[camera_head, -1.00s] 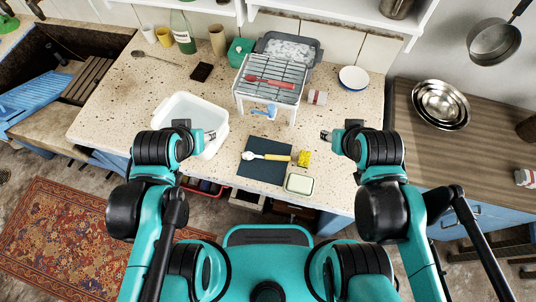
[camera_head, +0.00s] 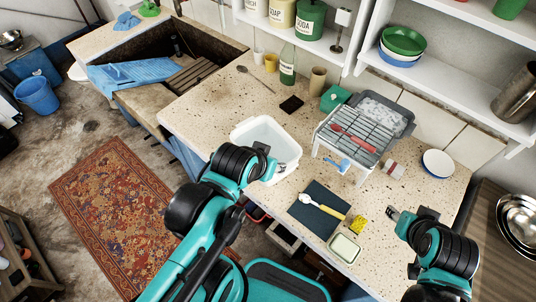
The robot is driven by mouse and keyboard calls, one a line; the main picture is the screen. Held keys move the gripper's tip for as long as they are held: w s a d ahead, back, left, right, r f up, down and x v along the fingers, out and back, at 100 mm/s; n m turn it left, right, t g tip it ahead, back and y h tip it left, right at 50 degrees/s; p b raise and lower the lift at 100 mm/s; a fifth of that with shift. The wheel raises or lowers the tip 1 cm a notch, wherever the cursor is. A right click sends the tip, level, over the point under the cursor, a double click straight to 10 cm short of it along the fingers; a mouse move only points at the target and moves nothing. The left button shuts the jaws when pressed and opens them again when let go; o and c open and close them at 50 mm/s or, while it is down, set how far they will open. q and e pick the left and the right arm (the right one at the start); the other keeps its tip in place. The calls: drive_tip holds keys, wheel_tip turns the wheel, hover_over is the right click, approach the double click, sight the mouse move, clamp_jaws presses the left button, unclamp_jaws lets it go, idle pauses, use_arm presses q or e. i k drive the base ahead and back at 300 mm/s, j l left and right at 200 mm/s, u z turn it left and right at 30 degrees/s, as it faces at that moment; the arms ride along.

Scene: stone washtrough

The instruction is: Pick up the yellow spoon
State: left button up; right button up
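A long utensil with a yellow handle (camera_head: 332,212) and a white head lies on a dark mat (camera_head: 316,222) on the speckled counter; it is the only spoon-like thing with yellow on it, though its head is too small to make out clearly. My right gripper (camera_head: 393,213) is to the right of the mat and a yellow sponge, also apart from the utensil. Both grippers' finger openings are too small to judge.
The white tub (camera_head: 282,137) stands left of the mat. A yellow sponge (camera_head: 356,224) and a pale green dish (camera_head: 344,247) lie right of and below the mat. A wire rack (camera_head: 358,135) with a red-handled tool stands behind, and a metal spoon (camera_head: 256,79) lies farther back.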

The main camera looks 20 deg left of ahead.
sight(334, 213)
drive_tip(key=j+z, duration=0.25)
drive_tip(key=j, duration=0.15)
drive_tip(key=j+z, duration=0.3)
drive_tip(key=k+j+z, duration=0.25)
drive_tip(key=j, duration=0.2)
drive_tip(key=j+z, duration=0.3)
drive_tip(key=k+j, duration=0.05)
